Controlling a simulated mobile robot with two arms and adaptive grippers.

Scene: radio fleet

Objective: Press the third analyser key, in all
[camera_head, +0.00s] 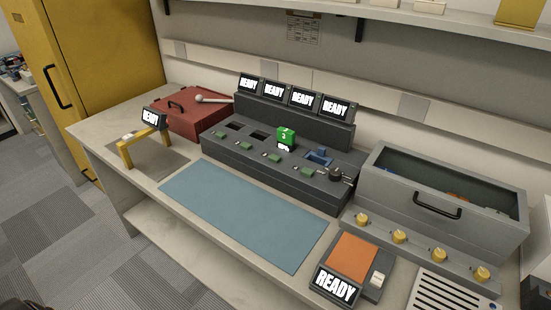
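A dark grey bench unit (222,152) stands in the middle of the counter, with a row of READY screens (303,97) along its back. Small green keys sit along its front: the first (219,133), the second (245,145), the third (273,158) and one more (307,172) at the right. A green block marked 3 (286,135) stands in the third bay. A blue piece (318,155) is in the rightmost bay. The two left bays look empty. No label shows which device is the analyser. Neither of my grippers is in view.
A blue mat (240,215) lies clear in front. A yellow arch (142,150) and red case (190,113) stand left. An orange pad (353,258) with a pale key (377,280) and READY screen is front right. A grey bin (400,190) with yellow knobs stands right.

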